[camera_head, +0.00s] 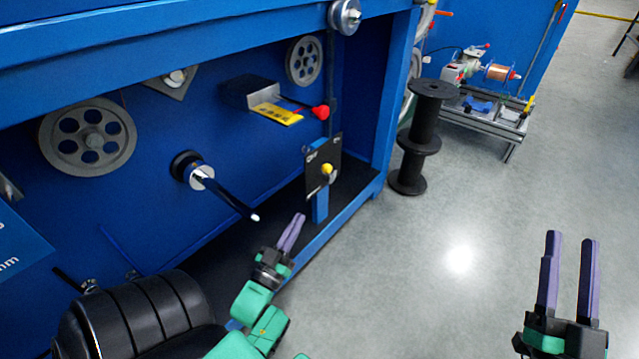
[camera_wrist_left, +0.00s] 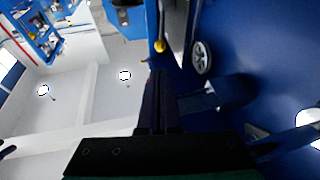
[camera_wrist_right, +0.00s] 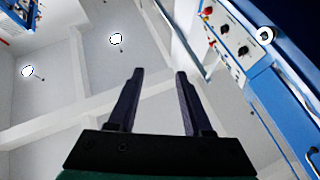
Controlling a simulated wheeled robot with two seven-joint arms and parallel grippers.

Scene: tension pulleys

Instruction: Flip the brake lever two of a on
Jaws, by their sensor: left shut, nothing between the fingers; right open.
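A lever with a yellow knob (camera_head: 327,169) sits on a black plate (camera_head: 318,183) with light lettering, on the blue machine's front at right. The yellow knob also shows in the left wrist view (camera_wrist_left: 160,46). A second lever with a red knob (camera_head: 320,112) sticks out above it, beside a yellow label. I cannot tell which is brake lever two. My left gripper (camera_head: 298,217) is shut and empty, below and left of the black plate, apart from it. Its fingers show in the left wrist view (camera_wrist_left: 157,92). My right gripper (camera_head: 571,238) is open and empty over the floor.
A black crank handle (camera_head: 232,202) with a pale tip juts out left of my left gripper. Grey pulleys (camera_head: 87,137) are on the blue panel. A black roller (camera_head: 140,318) lies at lower left. A black spool stand (camera_head: 418,140) stands right of the machine. The floor at right is open.

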